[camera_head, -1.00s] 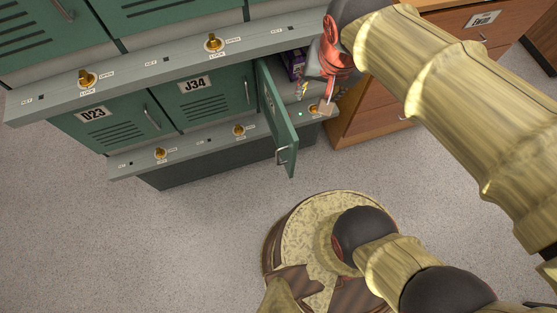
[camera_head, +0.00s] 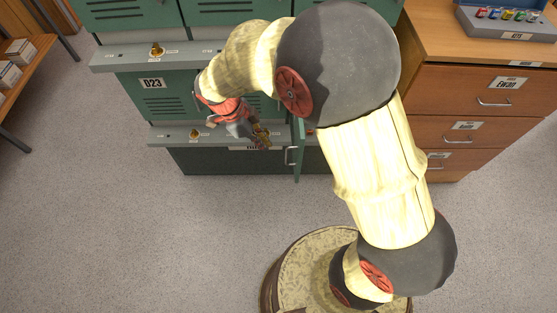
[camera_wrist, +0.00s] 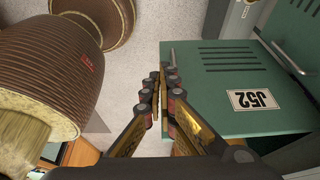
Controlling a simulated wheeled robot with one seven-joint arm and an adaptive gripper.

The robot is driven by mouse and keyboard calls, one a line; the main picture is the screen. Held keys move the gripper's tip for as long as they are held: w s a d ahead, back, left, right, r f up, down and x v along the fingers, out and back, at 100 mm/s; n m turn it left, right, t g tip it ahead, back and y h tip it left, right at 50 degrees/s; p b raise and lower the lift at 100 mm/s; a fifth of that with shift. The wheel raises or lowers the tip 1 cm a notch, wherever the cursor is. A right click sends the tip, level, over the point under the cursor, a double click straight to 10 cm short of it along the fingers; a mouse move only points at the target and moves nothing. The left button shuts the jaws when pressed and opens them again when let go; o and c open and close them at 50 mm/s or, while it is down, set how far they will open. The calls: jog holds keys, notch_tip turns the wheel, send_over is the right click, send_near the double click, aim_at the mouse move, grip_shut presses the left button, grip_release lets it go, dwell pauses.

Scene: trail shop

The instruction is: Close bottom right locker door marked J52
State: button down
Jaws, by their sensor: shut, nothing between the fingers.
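The green J52 locker door stands open, jutting out towards me. It shows nearly edge-on in the head view (camera_head: 299,160), with its handle low at its outer end. In the wrist view its vented outer face (camera_wrist: 225,105) with the J52 label (camera_wrist: 254,99) fills the right half. My gripper (camera_head: 264,141) is shut and empty, left of the door, on its label side, in front of the lower lockers. In the wrist view my fingertips (camera_wrist: 165,75) appear beside the door's left edge; I cannot tell whether they touch. My arm hides the J52 compartment.
The closed D23 locker (camera_head: 158,95) is at left. A wooden drawer cabinet (camera_head: 480,105) stands to the right of the lockers. A wooden shelf with boxes (camera_head: 15,70) is at far left. The floor (camera_head: 150,240) in front is clear.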

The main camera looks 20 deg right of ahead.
jog(key=b, duration=0.3)
send_near(287, 158)
notch_tip(287, 158, down, 5)
jog(key=s+a, duration=0.1)
jog(key=s, duration=0.1)
jog(key=d, duration=0.1)
jog(key=s+d+b, duration=0.1)
jog(key=d, duration=0.1)
jog(key=shift+s+d+r, duration=0.1)
jog(key=shift+s+d, duration=0.1)
jog(key=shift+d, duration=0.15)
